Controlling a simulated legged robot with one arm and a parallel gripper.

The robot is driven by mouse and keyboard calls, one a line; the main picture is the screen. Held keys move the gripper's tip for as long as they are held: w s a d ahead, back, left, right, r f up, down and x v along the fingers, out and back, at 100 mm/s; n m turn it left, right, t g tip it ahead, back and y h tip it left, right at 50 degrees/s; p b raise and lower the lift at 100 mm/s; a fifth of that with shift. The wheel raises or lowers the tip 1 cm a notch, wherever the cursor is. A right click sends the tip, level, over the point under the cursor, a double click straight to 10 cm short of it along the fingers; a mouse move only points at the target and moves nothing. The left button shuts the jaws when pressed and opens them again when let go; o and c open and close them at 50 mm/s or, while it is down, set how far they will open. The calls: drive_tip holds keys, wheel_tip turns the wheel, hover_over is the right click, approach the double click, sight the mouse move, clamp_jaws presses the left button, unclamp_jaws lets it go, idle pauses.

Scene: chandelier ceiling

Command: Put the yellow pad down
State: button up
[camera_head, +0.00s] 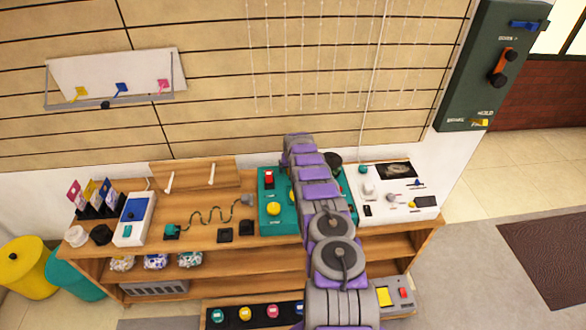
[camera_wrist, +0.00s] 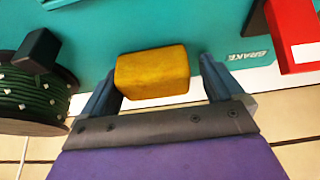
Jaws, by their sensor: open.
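The yellow pad (camera_wrist: 152,72) is a rounded yellow block in the wrist view, in front of a teal panel (camera_wrist: 150,25). My gripper (camera_wrist: 160,80) is open, with one blue-grey finger on each side of the pad. A small gap shows at the right finger; the left finger is close to the pad's edge, and I cannot tell if it touches. I cannot tell if the pad rests on the panel. In the head view my arm covers part of the teal panel (camera_head: 267,225), and my gripper and this pad cannot be made out.
Beside the pad are a red block (camera_wrist: 293,35) and a spool of green cord (camera_wrist: 30,95). The wooden bench (camera_head: 205,245) holds a white device (camera_head: 410,208), a blue-screened box (camera_head: 134,218) and a wavy cord (camera_head: 205,217). A dark green wall panel (camera_head: 480,80) hangs at right.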

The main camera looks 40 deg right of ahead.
drive_tip(key=shift+s+d+f, duration=0.15)
drive_tip(key=shift+s+f, duration=0.05)
drive_tip(key=shift+s, duration=0.1)
drive_tip(key=shift+s+d+r+p, duration=0.15)
drive_tip(key=shift+r+p, duration=0.2)
drive_tip(key=shift+r, duration=0.65)
drive_tip(key=p+v, duration=0.2)
drive_tip(key=v, duration=0.8)
drive_tip(key=shift+a+r, duration=0.3)
drive_tip(key=shift+a, duration=0.05)
drive_tip(key=s+a+r+n+g+y, duration=0.1)
drive_tip(key=s+a+r, duration=0.7)
drive_tip(key=a+r, duration=0.45)
drive_tip(key=s+a+r+n+g+y, duration=0.1)
drive_tip(key=s+a+r+n+g, duration=0.1)
drive_tip(key=s+a+r, duration=0.8)
drive_tip(key=s+a+r+n+g, duration=0.1)
drive_tip(key=s+a, duration=0.5)
drive_tip(key=s, duration=0.4)
drive_tip(key=s+a+r+n+g, duration=0.1)
drive_tip(key=s+a+r, duration=0.1)
drive_tip(key=s+a, duration=0.4)
drive_tip(key=s+a+r+n, duration=0.1)
drive_tip(key=s+a, duration=0.5)
drive_tip(key=s, duration=0.9)
drive_tip(key=shift+s+a+r+g, duration=0.2)
drive_tip(key=shift+s+r+g, duration=0.2)
drive_tip(key=shift+r, duration=0.2)
